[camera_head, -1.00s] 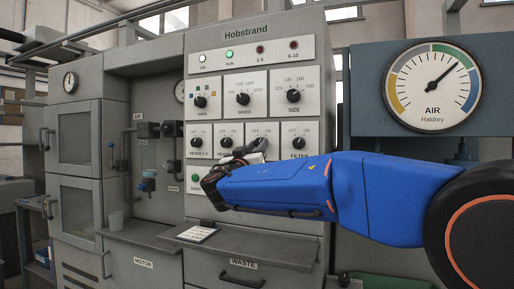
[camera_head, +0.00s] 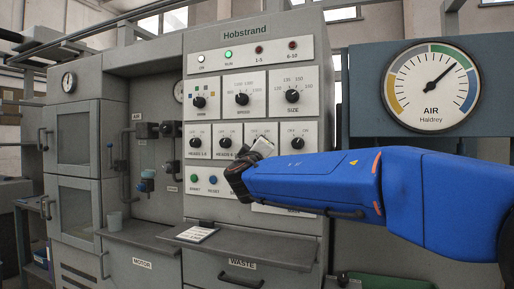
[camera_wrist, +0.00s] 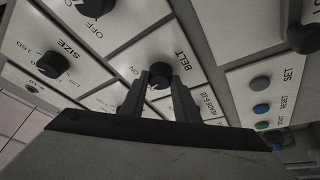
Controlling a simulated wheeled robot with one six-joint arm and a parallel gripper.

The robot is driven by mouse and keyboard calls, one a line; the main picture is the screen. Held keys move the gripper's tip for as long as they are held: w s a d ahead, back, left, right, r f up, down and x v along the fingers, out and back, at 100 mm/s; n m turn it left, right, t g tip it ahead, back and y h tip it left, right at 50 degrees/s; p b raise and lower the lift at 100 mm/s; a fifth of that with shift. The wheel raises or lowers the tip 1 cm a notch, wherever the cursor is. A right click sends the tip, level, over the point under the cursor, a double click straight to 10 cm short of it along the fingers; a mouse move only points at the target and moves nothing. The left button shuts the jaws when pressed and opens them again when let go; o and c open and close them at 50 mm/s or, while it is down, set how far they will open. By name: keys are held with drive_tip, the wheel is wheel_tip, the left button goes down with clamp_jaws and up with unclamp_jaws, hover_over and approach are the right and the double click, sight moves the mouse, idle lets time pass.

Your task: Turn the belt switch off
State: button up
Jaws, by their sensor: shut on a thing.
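The belt switch is a black round knob (camera_wrist: 159,73) on a white plate, beside the word BELT in the wrist view. My gripper (camera_wrist: 160,84) has its two dark fingers on either side of this knob and is shut on it. The wrist view does not show clearly which way the knob points. In the head view my gripper (camera_head: 258,150) is at the lower row of knobs on the grey machine, and it hides the belt knob there.
The heads 6-10 knob (camera_head: 225,142) is close to the left of my gripper and the filter knob (camera_head: 297,143) close to its right. The size knob (camera_head: 292,96) is above. Start and reset buttons (camera_head: 213,180) sit below left. A shelf (camera_head: 240,243) juts out beneath.

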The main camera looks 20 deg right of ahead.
drive_tip(key=shift+d+r+n+g+y, duration=0.15)
drive_tip(key=shift+n+y, duration=0.25)
drive_tip(key=shift+n, duration=0.75)
drive_tip(key=shift+a+n+g+y, duration=0.1)
drive_tip(key=shift+n+g+y, duration=0.25)
drive_tip(key=shift+n, duration=0.8)
drive_tip(key=o, duration=1)
drive_tip(key=shift+o, duration=0.2)
drive_tip(key=shift+s, duration=0.1)
drive_tip(key=v, duration=1.7)
drive_tip(key=shift+s, duration=0.15)
drive_tip(key=shift+d, duration=0.15)
